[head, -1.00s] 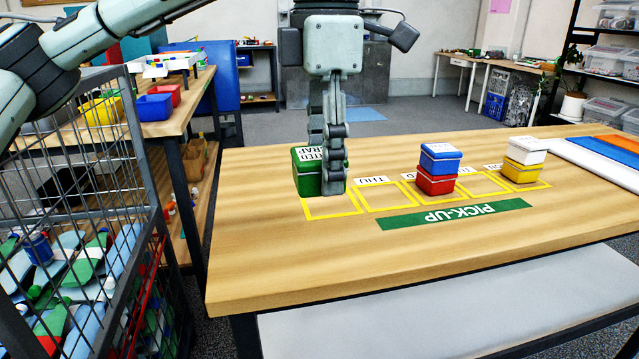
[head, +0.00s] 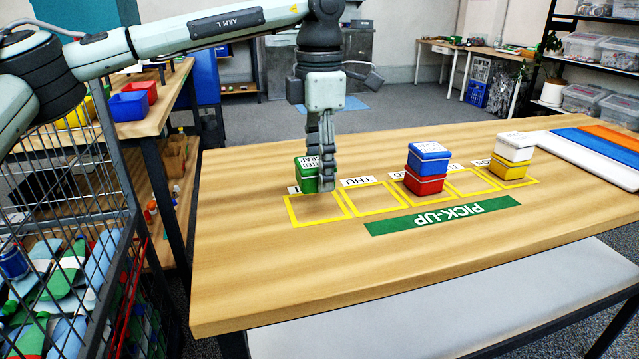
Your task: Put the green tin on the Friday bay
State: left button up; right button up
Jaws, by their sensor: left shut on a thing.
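The green tin (head: 305,179), with a white label on its lid, is at the left end of the table. My left gripper (head: 325,186) points down and is shut on it, hiding its right side. The Friday bay (head: 314,210) is the leftmost yellow outline; its label is mostly hidden by the tin, with only a bit showing. The tin appears at the bay's back edge, and the bay's front part is bare. I cannot tell whether the tin touches the table. My right gripper is not in view.
The Thursday bay (head: 373,199) beside it is empty. A blue tin (head: 429,158) sits on a red tin (head: 424,184) in the middle bay. A white tin (head: 515,146) sits on a yellow tin (head: 509,170) at right. A wire cage (head: 112,190) stands left of the table.

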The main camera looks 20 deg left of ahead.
pick_arm(q)
jog(key=shift+f, duration=2)
jog(key=shift+f, duration=0.1)
jog(key=o, duration=1.2)
notch_tip(320, 180, up, 12)
jog(key=shift+r, duration=0.15)
